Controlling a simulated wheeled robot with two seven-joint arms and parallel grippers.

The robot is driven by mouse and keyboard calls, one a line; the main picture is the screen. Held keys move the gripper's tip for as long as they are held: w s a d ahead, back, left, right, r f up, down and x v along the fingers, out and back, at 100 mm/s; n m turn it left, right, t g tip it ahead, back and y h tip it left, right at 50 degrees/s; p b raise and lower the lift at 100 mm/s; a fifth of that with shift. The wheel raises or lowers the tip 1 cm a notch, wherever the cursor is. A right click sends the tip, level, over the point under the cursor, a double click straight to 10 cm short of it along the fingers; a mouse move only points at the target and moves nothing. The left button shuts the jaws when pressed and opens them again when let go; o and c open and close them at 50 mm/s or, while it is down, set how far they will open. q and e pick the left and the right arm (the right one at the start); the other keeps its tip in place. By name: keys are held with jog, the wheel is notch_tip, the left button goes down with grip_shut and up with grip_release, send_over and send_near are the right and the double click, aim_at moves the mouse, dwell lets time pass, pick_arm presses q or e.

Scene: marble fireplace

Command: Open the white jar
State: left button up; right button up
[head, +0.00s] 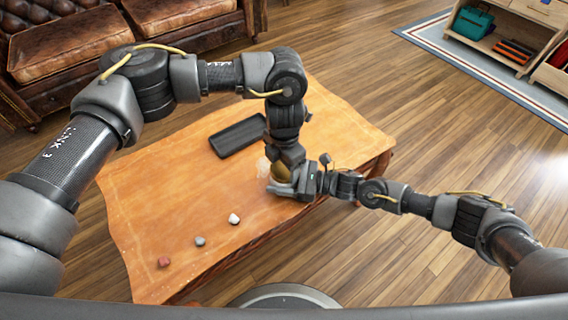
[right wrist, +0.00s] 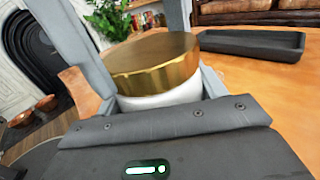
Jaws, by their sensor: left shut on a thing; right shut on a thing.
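The white jar (right wrist: 165,97) has a wide gold lid (right wrist: 152,62), and the lid is on it. My left gripper (head: 280,164) reaches down from above and is shut on the lid. Grey fingers rise on both sides of the lid in the right wrist view. My right gripper (head: 284,187) comes in from the right and is shut on the jar's white body. The fingertips are mostly hidden in the head view.
The orange wooden table (head: 150,195) carries a black tray (head: 238,135) behind the jar. A red lump (head: 164,262), a grey lump (head: 200,241) and a white lump (head: 234,218) lie near the front edge. The table's left part is clear. A brown leather sofa (head: 70,45) stands behind.

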pick_arm(q)
jog(key=n, duration=0.7)
jog(key=shift+n, duration=0.4)
jog(key=n, duration=0.4)
jog(key=shift+n, duration=0.3)
jog(key=n, duration=0.5)
jog(key=shift+d+r, duration=0.1)
jog(key=n, duration=0.9)
jog(key=shift+n, duration=0.4)
jog(key=n, duration=0.4)
jog(key=shift+n, duration=0.4)
jog(key=n, duration=0.3)
jog(key=shift+n, duration=0.4)
jog(key=shift+w+r, duration=0.1)
jog(key=shift+r, duration=0.15)
